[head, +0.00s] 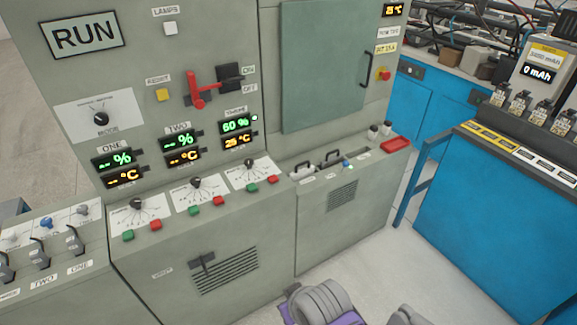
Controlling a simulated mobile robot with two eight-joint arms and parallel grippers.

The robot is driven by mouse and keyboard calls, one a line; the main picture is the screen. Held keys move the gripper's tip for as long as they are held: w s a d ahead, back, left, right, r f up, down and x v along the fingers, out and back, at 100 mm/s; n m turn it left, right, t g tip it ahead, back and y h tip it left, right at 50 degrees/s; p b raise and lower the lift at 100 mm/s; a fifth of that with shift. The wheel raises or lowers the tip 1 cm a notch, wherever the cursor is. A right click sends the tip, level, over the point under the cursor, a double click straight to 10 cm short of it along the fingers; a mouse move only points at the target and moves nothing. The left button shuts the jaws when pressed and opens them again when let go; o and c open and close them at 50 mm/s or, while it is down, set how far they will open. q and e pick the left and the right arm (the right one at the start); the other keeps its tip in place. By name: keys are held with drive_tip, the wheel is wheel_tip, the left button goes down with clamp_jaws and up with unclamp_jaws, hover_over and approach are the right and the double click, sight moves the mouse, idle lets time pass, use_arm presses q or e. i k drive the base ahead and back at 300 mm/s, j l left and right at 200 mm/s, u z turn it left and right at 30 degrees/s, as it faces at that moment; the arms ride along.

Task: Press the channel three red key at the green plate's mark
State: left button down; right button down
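The channel three red key (272,180) sits on the sloped ledge of the grey cabinet, just right of a green key (252,188) and below a white dial plate with a black knob (249,163). Above it, the channel three display (237,124) reads 60 % in green, and the display below it (237,141) reads about 25 °C in amber. I cannot make out a green plate with a mark. No gripper fingers show; grey and purple parts at the bottom edge appear to be my own arms.
Channel one's red key (156,225) and channel two's red key (219,201) lie left along the ledge. A red lever (197,90) sticks out above.

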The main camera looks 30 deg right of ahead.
sight(273, 179)
drive_tip(key=i+l, duration=0.35)
drive_tip(key=l, duration=0.2)
drive_tip(key=i+l, duration=0.4)
drive_tip(key=l, duration=0.15)
drive_tip(key=k+z, duration=0.05)
